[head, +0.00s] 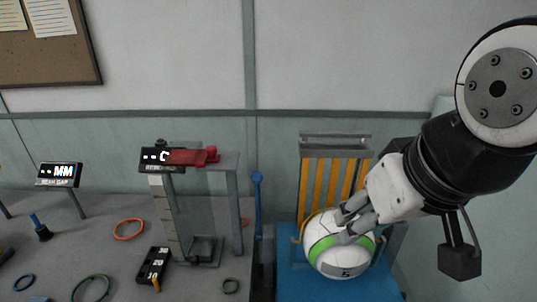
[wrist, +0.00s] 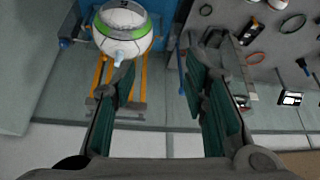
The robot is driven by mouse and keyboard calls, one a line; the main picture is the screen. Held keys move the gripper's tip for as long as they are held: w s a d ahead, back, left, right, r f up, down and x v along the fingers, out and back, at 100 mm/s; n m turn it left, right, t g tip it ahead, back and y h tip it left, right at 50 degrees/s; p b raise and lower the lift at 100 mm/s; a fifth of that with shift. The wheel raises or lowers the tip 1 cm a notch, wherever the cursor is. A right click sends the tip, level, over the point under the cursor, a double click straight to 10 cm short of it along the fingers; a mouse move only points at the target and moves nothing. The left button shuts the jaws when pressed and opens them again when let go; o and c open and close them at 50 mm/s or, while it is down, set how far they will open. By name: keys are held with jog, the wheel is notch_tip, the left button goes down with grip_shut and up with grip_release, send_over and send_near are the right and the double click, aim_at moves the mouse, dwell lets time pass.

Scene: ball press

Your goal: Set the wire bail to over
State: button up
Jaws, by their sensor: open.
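A white ball with a green band (head: 324,258) sits on the blue base of the press (head: 290,287), in front of upright orange bars (head: 310,185). A thin tan curved piece (head: 299,232) shows at the ball's upper left; it may be the wire bail, but I cannot tell its position clearly. My gripper (head: 348,222) is open, its fingers overlapping the ball's upper right in the head view. In the wrist view, my gripper (wrist: 160,75) has nothing between its fingers.
A grey stand with a red lever (head: 190,157) is left of the press, with a blue upright rod (head: 257,205) between them. An orange ring (head: 129,229), a black box (head: 152,266) and other rings lie on the grey table. A wall stands close behind.

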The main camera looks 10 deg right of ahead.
dwell(0.3)
